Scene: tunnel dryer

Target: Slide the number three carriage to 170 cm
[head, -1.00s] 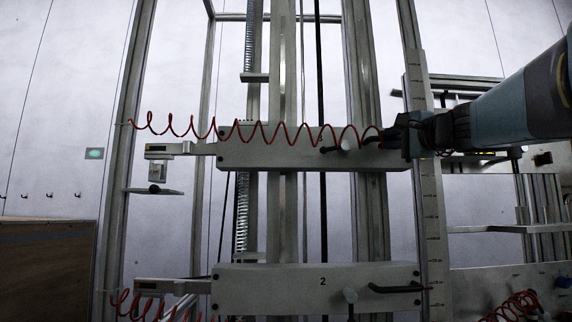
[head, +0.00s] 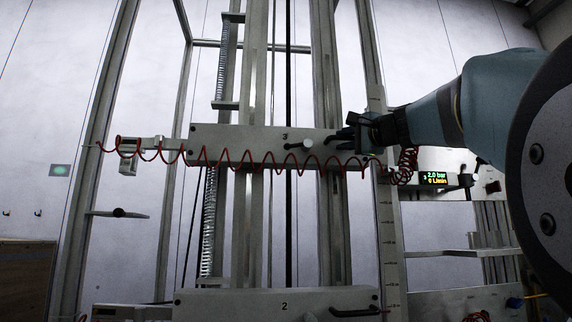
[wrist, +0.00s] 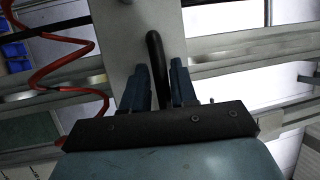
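The number three carriage (head: 230,138) is a long grey beam across the upright posts, with a "3" on its face. Its black bar handle (wrist: 155,50) is at the right end, largely hidden by my gripper in the head view. My gripper (head: 352,137) is at that handle; in the wrist view my gripper (wrist: 160,75) has its two blue fingers closed on either side of it. A clamp lever (head: 305,144) with a pale knob is left of the handle. A graduated scale (head: 392,255) runs down the right post; its figures are too small to read.
The number two carriage (head: 235,304) is below, with its own handle (head: 355,311). A red coiled hose (head: 225,158) hangs across the front of carriage three. A display (head: 436,179) reads 2.0 bar and 0 L/min. A shelf (head: 470,253) is at right.

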